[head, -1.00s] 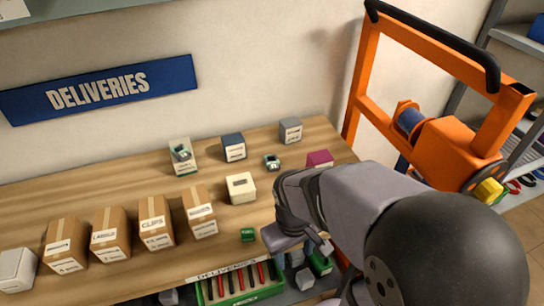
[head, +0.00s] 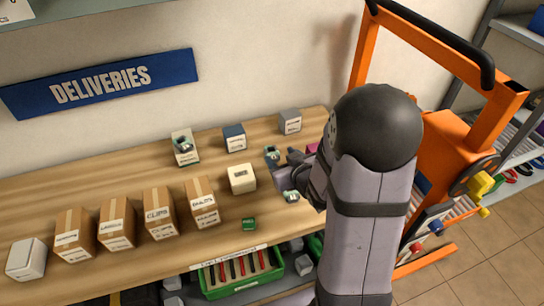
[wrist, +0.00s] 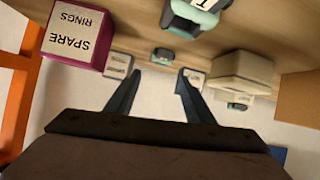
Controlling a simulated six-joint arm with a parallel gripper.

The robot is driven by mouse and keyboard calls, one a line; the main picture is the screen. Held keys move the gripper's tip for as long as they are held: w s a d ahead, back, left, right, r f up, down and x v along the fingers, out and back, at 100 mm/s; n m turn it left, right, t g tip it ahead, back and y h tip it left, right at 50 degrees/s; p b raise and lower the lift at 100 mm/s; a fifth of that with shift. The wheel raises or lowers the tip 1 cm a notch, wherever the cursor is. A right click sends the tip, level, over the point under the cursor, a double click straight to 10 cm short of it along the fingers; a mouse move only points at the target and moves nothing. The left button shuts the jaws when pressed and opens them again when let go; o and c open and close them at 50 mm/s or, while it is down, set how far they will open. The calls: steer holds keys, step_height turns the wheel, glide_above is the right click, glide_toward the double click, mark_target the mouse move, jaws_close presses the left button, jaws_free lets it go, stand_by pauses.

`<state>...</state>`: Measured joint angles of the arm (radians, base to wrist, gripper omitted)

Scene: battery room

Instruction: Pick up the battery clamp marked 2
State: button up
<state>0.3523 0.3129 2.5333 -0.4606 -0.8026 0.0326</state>
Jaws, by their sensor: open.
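In the head view a small teal and dark clamp (head: 271,152) sits on the table just beyond my gripper (head: 280,163). It shows small in the wrist view (wrist: 162,57), ahead of and between the fingers, not touched. Its mark is too small to read. A second clamp (head: 291,196) is at the near side of my gripper, partly hidden; it is probably the closer one at the top of the wrist view (wrist: 197,17), whose white label is cut off. A third clamp (head: 183,145) rests on a pale box at the back. My gripper is open and empty.
A purple "SPARE RINGS" box (wrist: 77,34) stands close at the left of the wrist view. A cream box (head: 242,179), a dark blue-topped box (head: 234,138) and a grey box (head: 290,122) stand nearby. Cardboard boxes (head: 160,213) line the left. An orange frame (head: 357,55) stands at the right.

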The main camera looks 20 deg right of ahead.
mark_target(271, 149)
steer(key=shift+d+f+m, duration=0.2)
steer(key=shift+f+m, duration=0.4)
steer(key=shift+m, duration=0.2)
steer(key=shift+p+x, duration=0.6)
steer(key=shift+x, duration=3.05)
steer(key=shift+f, duration=0.1)
steer(key=shift+c, duration=0.7)
steer(key=c, duration=0.9)
